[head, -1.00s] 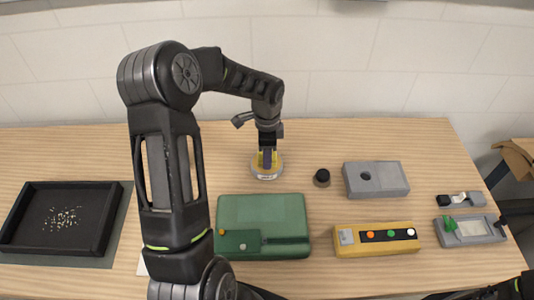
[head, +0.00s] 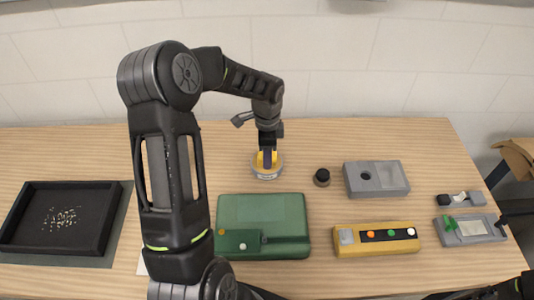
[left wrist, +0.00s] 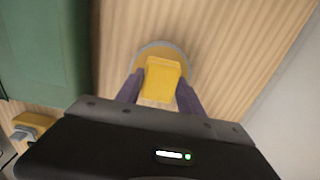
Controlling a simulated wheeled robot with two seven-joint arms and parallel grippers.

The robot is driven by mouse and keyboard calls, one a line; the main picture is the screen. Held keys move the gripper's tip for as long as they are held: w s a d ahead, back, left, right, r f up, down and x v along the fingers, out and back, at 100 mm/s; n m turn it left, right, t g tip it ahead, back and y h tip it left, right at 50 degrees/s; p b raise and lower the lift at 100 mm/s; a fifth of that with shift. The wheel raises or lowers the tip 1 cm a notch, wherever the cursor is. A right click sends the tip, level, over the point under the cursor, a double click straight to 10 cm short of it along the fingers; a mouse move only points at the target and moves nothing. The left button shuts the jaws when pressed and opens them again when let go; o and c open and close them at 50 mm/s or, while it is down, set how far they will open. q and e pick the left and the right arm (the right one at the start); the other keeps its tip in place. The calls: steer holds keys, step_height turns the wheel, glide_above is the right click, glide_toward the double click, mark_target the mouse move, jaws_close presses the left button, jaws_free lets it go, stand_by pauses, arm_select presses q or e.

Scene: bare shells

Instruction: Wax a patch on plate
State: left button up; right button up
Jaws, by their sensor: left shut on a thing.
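A yellow block (head: 261,156) stands in or on a round grey dish (head: 267,173) at the back middle of the table. My left gripper (head: 267,160) reaches down onto it and is shut on the block. In the left wrist view the fingers (left wrist: 160,90) sit on both sides of the yellow block (left wrist: 162,75), with the round grey rim (left wrist: 150,48) behind it. I cannot tell whether the block touches the dish's bottom. A green slab (head: 285,215) with a smaller green piece (head: 235,240) on it lies in front of the dish.
A small black knob (head: 322,177) and a grey box with a hole (head: 390,180) stand to the right. A yellow panel with buttons (head: 375,248) lies in front. A black tray of bits (head: 20,240) is at left, a grey device (head: 475,240) at far right. Table behind the tray is clear.

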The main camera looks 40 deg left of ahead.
stand_by(0.5)
arm_select(q)
steer(key=shift+r+p, duration=0.5)
steer(key=shift+r, duration=2.95)
